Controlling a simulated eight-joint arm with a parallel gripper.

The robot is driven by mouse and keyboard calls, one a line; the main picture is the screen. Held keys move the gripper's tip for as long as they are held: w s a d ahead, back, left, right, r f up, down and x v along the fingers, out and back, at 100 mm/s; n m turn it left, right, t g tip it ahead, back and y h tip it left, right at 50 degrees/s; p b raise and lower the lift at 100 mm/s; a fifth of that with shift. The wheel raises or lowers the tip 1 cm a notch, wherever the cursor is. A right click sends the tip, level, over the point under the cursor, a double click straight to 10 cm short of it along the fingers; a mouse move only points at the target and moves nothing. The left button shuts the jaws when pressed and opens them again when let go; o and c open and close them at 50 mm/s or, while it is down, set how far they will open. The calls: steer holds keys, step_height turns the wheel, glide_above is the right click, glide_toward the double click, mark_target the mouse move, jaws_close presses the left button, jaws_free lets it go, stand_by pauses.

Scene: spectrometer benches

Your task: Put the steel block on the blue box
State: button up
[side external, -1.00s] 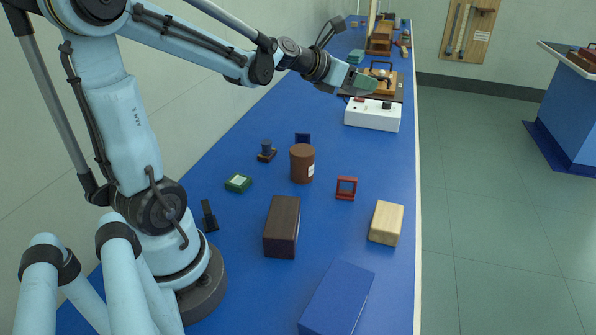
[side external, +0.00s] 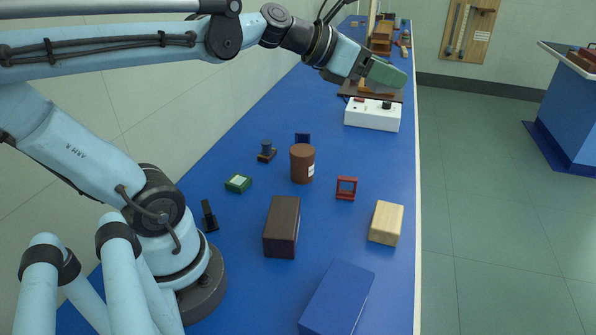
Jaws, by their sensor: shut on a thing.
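The blue box (side external: 337,297) lies at the near end of the blue bench, cut off by the bottom edge of the picture; its top is bare. My gripper (side external: 388,75) is far from it, raised over the back part of the bench by the white box with dark knobs. Its green-grey end points right and is shut. The thing in its jaws is hidden or too small to make out from this side. No steel block shows on the bench, so I take the held thing to be it.
A dark brown block (side external: 282,227), a pale wooden block (side external: 386,223), a brown jar (side external: 302,164), a red frame (side external: 346,188) and a small green item (side external: 238,183) stand between gripper and blue box. The white box (side external: 372,114) stands below my gripper.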

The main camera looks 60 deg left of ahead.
steer(key=w+a+f+n+y, duration=0.2)
steer(key=w+a+f, duration=0.15)
steer(key=a, duration=0.35)
steer(key=w+a+f+n+y, duration=0.1)
steer(key=w+a+f+y, duration=0.2)
steer(key=a, duration=0.4)
steer(key=s+a+f+n+y, duration=0.1)
steer(key=a+f+n+y, duration=0.1)
steer(key=a+f, duration=0.9)
steer(key=a+n, duration=0.1)
steer(key=a, duration=0.2)
steer(key=shift+s+a+f, duration=0.15)
steer(key=shift+s+f, duration=0.05)
steer(key=shift+f, duration=0.1)
steer(key=shift+a, duration=0.1)
glide_above(291, 132)
step_height(291, 132, down, 7)
steer(key=shift+s+r, duration=0.1)
steer(key=shift+f, duration=1.9)
steer(key=shift+f, duration=0.15)
steer(key=o, duration=1.1)
steer(key=shift+o, duration=0.2)
